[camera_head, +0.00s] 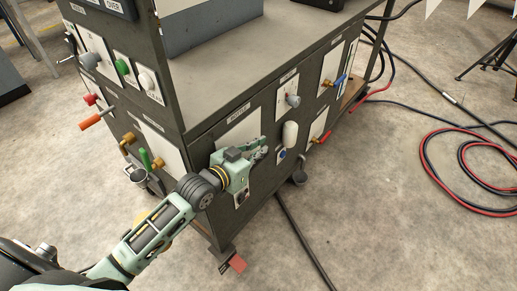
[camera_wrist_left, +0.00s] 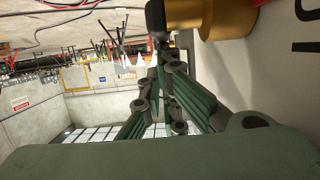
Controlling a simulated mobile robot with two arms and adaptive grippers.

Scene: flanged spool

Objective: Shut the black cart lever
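In the left wrist view a short black lever (camera_wrist_left: 156,18) sits against a brass fitting (camera_wrist_left: 205,14) on a pale panel, just beyond my left fingertips. In the head view my left gripper (camera_head: 264,148) is at the cart's front face, over the panel labelled BOTTLE, and hides the lever there. In the left wrist view the fingers of my left gripper (camera_wrist_left: 160,62) are drawn together with no clear gap. The tips are at or very near the lever's end; I cannot tell whether they touch it. My right gripper is not in view.
The dark cart (camera_head: 225,110) carries other fittings: a white cylinder (camera_head: 290,134) right of my gripper, a red-handled valve (camera_head: 322,137), a blue-handled valve (camera_head: 340,80) and an orange handle (camera_head: 97,118). Red and black hoses (camera_head: 470,165) lie on the floor at right.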

